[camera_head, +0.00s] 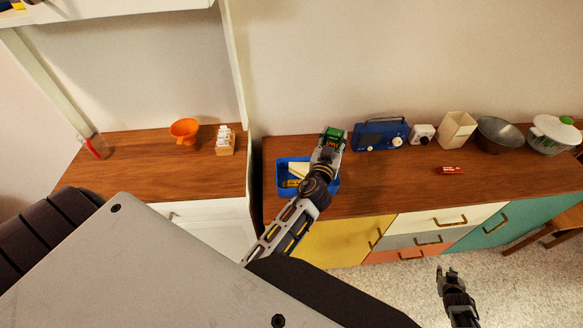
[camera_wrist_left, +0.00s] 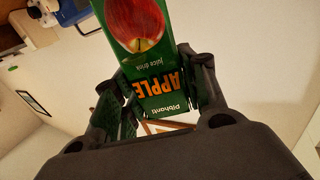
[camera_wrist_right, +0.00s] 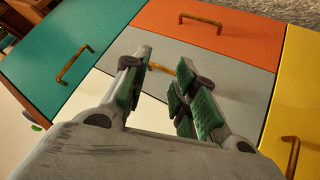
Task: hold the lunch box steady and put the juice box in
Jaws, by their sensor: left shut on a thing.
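The blue lunch box (camera_head: 281,178) sits on the left end of the right-hand wooden counter, with something pale yellow inside; my left arm hides its right part. My left gripper (camera_head: 329,147) is shut on the green juice box (camera_head: 335,132) and holds it near the back right of the lunch box. In the left wrist view the juice box (camera_wrist_left: 155,65) shows a red apple and the word APPLE between the fingers. My right gripper (camera_head: 446,275) is open and empty, low in front of the drawers; its parted fingers show in the right wrist view (camera_wrist_right: 160,85).
A blue radio (camera_head: 380,135), a white cube (camera_head: 421,134), a cream container (camera_head: 457,131), a metal bowl (camera_head: 498,134) and a lidded pot (camera_head: 552,136) line the back. A small red box (camera_head: 450,170) lies on the counter. The counter's middle front is clear.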

